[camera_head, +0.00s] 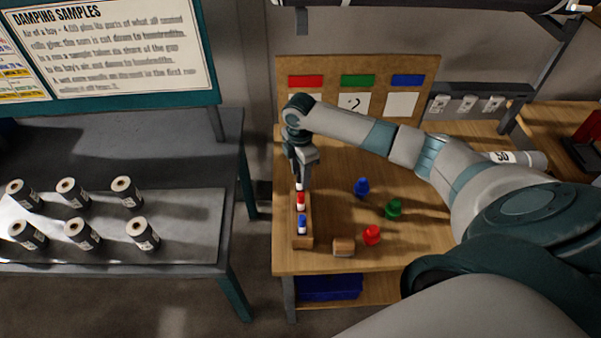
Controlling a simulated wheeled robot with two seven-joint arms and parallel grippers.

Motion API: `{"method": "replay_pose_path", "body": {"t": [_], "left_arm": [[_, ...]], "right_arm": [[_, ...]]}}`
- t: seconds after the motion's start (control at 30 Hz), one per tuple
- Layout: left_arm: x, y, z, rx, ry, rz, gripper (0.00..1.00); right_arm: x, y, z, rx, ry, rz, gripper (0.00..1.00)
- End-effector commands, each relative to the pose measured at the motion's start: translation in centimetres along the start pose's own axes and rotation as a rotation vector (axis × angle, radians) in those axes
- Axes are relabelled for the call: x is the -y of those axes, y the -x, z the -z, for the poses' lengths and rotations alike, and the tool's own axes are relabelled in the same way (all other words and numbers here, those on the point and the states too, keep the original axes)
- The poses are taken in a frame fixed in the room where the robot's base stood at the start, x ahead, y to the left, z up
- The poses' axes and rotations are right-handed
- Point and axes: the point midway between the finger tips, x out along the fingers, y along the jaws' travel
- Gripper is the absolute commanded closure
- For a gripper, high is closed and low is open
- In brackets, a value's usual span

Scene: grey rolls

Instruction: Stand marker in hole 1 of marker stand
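The marker stand (302,241) is a narrow wooden block near the left edge of the wooden table, running away from me. A blue-and-white marker (302,224) and a red-and-white marker (300,201) show along it. A small white piece shows just beyond the red one, right under my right gripper (303,180). My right gripper points down over the far end of the stand. Its fingertips are small and partly merge with what is below, so I cannot tell whether they hold a marker. The stand's holes are hidden or too small to see. My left gripper is not in view.
A blue piece (362,188), a green piece (393,209), a red piece (372,235) and a wooden block (343,247) are right of the stand. Behind is a board (300,65) with red, green and blue strips. A grey table (185,215) with several rolls stands left.

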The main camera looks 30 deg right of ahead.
Motion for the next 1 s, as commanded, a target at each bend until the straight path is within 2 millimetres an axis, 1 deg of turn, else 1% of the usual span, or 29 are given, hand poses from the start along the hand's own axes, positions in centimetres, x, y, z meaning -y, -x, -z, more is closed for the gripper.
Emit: {"method": "replay_pose_path", "body": {"t": [0.17,0.27,0.37,0.47,0.67,1.0], "left_arm": [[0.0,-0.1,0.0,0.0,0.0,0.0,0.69],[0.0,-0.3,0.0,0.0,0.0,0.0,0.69],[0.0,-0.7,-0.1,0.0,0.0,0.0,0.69],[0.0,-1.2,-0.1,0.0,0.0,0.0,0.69],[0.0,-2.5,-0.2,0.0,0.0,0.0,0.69],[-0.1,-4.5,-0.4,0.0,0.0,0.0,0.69]], "right_arm": [[0.0,0.2,0.0,0.0,0.0,-0.001,0.62],[-0.1,0.6,0.0,0.001,0.0,-0.001,0.62],[-0.1,1.4,-0.1,0.0,0.0,-0.003,0.62],[-0.1,2.7,0.0,0.0,0.001,-0.004,0.62],[-0.1,6.3,-0.1,0.0,0.001,-0.006,0.62],[-0.1,13.2,0.0,-0.001,0.0,-0.004,0.62]]}}
